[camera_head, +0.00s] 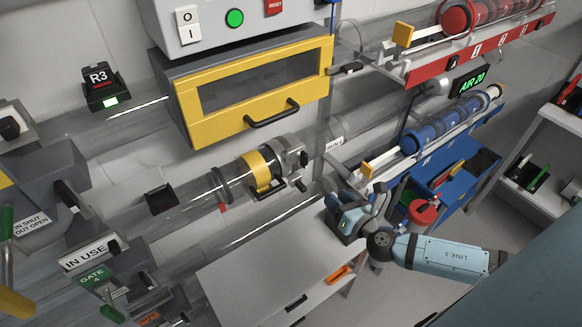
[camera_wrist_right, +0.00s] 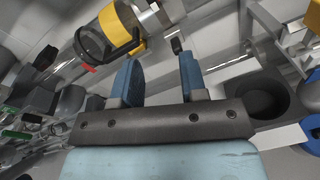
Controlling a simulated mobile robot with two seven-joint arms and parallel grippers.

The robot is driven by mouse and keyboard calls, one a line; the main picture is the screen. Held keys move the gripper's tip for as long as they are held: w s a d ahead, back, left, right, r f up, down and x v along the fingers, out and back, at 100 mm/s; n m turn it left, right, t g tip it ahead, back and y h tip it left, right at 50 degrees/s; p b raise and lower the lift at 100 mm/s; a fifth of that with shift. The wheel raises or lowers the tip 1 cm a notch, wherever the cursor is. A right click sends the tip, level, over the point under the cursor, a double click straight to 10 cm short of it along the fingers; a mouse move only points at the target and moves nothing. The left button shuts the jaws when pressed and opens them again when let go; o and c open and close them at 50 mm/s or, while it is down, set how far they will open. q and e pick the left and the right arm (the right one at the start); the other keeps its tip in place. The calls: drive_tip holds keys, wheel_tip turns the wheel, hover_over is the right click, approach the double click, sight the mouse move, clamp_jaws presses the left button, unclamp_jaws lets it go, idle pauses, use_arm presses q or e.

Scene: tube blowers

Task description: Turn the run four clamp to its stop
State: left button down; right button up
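A clear tube with a wide yellow band (camera_head: 258,172) and a grey clamp-like fitting (camera_head: 290,150) at its right end lies in the middle of the head view. I cannot tell for sure that this fitting is the run four clamp. The yellow band also shows at the top of the right wrist view (camera_wrist_right: 122,30). My right gripper (camera_head: 343,207) is to the right of and below the fitting, touching nothing that I can see. Its two blue fingers (camera_wrist_right: 160,75) are apart and empty. A small black knob (camera_wrist_right: 177,45) shows beyond the fingertips. My left gripper is out of view.
A yellow-framed hatch (camera_head: 187,110) with a black handle is above the tube. A white bench top (camera_head: 250,272) lies below. Blue (camera_head: 440,130) and red (camera_head: 480,45) racks with tubes are to the right. Valve boxes and signs (camera_head: 90,255) crowd the left.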

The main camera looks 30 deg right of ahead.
sight(307, 161)
drive_tip(key=w+n, duration=0.1)
drive_tip(key=w, duration=0.3)
drive_tip(key=w+r+n+y+p, duration=0.1)
drive_tip(key=w+n, duration=0.1)
drive_tip(key=w, duration=0.3)
drive_tip(key=w+r+n+t+p, duration=0.1)
drive_tip(key=w, duration=0.4)
drive_tip(key=shift+w+a, duration=0.2)
drive_tip(key=shift+a, duration=0.15)
drive_tip(key=shift+w, duration=0.4)
clamp_jaws()
